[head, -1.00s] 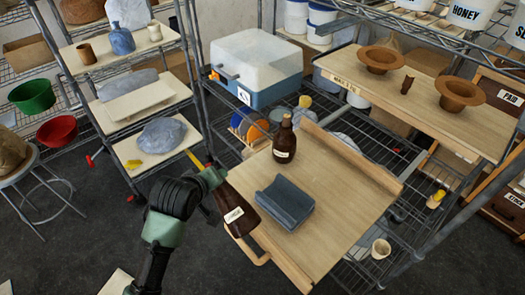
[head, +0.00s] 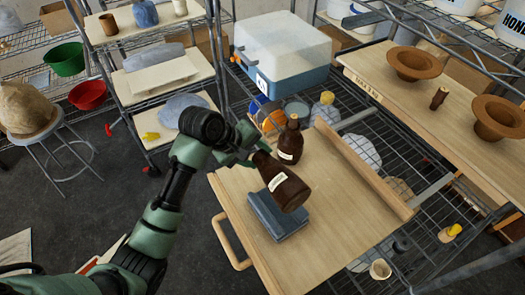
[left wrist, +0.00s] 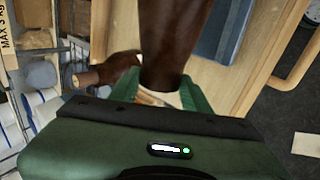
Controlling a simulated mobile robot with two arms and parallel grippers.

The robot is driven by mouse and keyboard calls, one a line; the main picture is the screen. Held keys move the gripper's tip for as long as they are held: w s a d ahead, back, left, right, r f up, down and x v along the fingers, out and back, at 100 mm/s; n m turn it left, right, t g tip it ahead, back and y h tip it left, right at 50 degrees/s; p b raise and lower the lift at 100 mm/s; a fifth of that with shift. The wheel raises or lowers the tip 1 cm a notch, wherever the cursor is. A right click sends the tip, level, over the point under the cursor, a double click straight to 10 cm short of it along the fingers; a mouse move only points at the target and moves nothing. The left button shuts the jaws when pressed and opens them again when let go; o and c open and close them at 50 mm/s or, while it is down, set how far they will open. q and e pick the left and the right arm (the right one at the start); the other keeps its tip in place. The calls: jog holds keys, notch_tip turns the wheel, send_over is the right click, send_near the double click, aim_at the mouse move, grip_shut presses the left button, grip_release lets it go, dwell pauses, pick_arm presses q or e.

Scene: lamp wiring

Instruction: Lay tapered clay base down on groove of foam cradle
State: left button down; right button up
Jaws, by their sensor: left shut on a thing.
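The tapered clay base (head: 290,191) is a dark brown bottle-shaped piece with a pale label. My left gripper (head: 251,155) is shut on its narrow end. The base is tilted, wide end toward the lower right, and appears above the foam cradle (head: 268,222), a blue-grey grooved block on the wooden board. The base hides part of the cradle; I cannot tell whether they touch. In the left wrist view, the green fingers (left wrist: 160,92) grip the base (left wrist: 180,28), and the cradle (left wrist: 216,30) shows beside it. My right gripper is not in view.
A second brown bottle (head: 291,145) stands upright close behind the held base. The wooden board (head: 345,205) is clear to the right, with a raised strip (head: 365,172) along its far right edge. A white and blue cooler (head: 280,55) stands behind.

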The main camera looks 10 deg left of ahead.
pick_arm(q)
jog(key=shift+a+r, duration=0.15)
jog(key=shift+r, duration=0.05)
jog(key=shift+f, duration=1.5)
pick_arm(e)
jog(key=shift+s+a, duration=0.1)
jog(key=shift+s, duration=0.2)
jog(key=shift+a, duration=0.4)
pick_arm(q)
jog(key=shift+f, duration=0.2)
